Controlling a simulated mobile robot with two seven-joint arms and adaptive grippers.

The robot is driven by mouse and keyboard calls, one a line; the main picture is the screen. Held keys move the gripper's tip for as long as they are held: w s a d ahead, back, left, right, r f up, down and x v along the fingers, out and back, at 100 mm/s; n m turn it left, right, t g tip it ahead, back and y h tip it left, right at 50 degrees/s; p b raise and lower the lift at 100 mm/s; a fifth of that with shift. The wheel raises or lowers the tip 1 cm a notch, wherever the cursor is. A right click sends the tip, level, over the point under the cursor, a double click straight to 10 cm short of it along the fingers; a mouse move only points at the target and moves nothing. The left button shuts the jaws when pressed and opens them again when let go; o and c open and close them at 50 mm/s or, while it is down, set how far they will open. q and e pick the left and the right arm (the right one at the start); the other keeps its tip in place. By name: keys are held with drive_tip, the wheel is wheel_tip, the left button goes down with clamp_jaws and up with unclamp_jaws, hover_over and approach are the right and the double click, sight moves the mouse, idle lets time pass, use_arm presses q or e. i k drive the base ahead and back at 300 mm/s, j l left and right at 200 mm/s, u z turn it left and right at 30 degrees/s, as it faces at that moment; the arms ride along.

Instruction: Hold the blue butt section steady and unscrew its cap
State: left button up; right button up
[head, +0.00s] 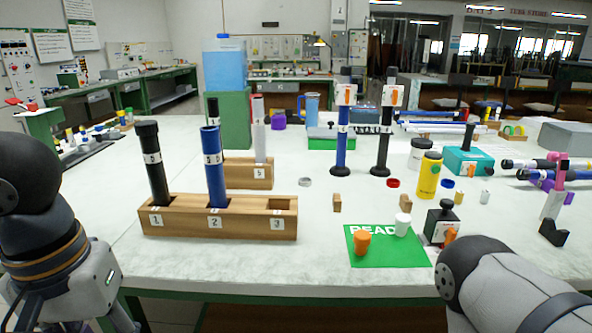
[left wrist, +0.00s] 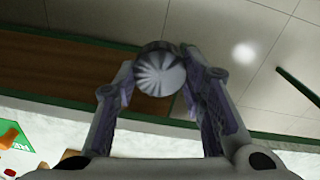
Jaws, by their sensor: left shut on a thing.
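A blue tube (head: 214,170) with white labels stands nearly upright in slot 2 of a wooden rack (head: 180,225). I cannot tell whether its top end carries a cap. My left gripper (left wrist: 161,78) is shut on a round silver-grey thing (left wrist: 159,75) with radial ridges, like a cap or rod end seen end-on. How far it extends behind that face is hidden. In the head view my left arm is at the lower left, in front of the table and apart from the rack. My right arm comes in at the lower right, but its gripper is not visible.
A black rod (head: 151,165) stands in slot 1; slot 3 looks empty. A green mat (head: 397,259) holds an orange piece (head: 362,242) and a white piece (head: 403,223). Another blue rod (head: 342,145) stands on a black base behind. The table front left of the mat is clear.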

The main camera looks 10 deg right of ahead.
sight(210, 134)
drive_tip(key=i+l+z, duration=0.35)
drive_tip(key=i+l, duration=0.25)
drive_tip(key=l, duration=0.2)
drive_tip(key=i+l+z, duration=0.35)
drive_tip(key=i+l, duration=0.35)
